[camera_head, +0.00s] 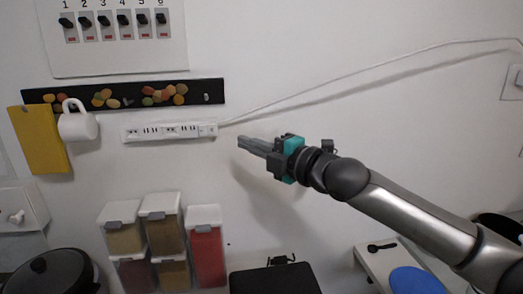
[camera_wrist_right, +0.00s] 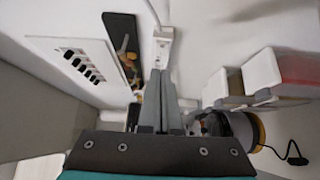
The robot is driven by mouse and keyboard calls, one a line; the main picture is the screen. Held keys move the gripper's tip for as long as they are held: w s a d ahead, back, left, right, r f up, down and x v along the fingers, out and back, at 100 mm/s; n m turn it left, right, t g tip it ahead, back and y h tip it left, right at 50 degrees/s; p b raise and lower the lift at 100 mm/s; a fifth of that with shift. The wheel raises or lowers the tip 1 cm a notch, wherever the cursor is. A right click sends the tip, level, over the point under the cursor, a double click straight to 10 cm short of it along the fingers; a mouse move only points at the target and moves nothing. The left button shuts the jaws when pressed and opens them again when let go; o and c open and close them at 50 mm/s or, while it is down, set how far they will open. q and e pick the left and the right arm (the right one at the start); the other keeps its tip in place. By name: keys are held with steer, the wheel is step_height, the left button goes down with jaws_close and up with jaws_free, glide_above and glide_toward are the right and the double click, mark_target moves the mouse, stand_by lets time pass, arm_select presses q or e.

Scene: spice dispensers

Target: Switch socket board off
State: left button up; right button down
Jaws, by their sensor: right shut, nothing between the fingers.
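The white socket board (camera_head: 168,131) is fixed to the wall below a dark hook strip, with a cable running from its right end. Its switch (camera_head: 208,130) appears at the right end; I cannot tell its position. My right gripper (camera_head: 241,143) is shut and empty, a little to the right of and below the board's right end, apart from it in the head view. In the right wrist view the shut fingers (camera_wrist_right: 160,75) point toward the white board (camera_wrist_right: 163,45), whose near end lies just beyond the fingertips. My left gripper is not in view.
A dark hook strip (camera_head: 125,96) holds a white mug (camera_head: 78,125) and a yellow board (camera_head: 40,140). A panel of several numbered switches (camera_head: 115,48) is above. Spice dispensers (camera_head: 207,250) stand below. The white cable (camera_head: 330,90) runs right along the wall.

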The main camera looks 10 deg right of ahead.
steer(key=s+a+f+m+g+h, duration=0.1)
steer(key=s+f+m+g+h, duration=0.1)
steer(key=s+f+m, duration=0.6)
steer(key=s+a+f+m+g+h, duration=0.2)
steer(key=s+f, duration=0.2)
steer(key=f, duration=0.8)
steer(key=s+d+f+m+g+h, duration=0.25)
steer(key=s+f+m, duration=0.2)
steer(key=s, duration=0.35)
steer(key=s+d+f+m+g+h, duration=0.2)
steer(key=s+d+f+m, duration=0.2)
steer(key=s+f, duration=0.3)
steer(key=s+d+f+m+g+h, duration=0.25)
steer(key=s+d+f+m, duration=0.2)
steer(key=s, duration=0.45)
step_height(320, 180, down, 28)
steer(key=s+g+b, duration=0.1)
steer(key=b, duration=0.6)
arm_select(q)
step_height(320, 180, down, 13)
steer(key=b, duration=0.6)
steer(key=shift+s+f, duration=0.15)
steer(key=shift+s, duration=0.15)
arm_select(e)
steer(key=s+d+f+g, duration=0.1)
steer(key=s+d+f, duration=0.1)
steer(key=s+f, duration=1.4)
step_height(320, 180, down, 4)
steer(key=shift+f+g, duration=0.1)
steer(key=shift+g, duration=0.2)
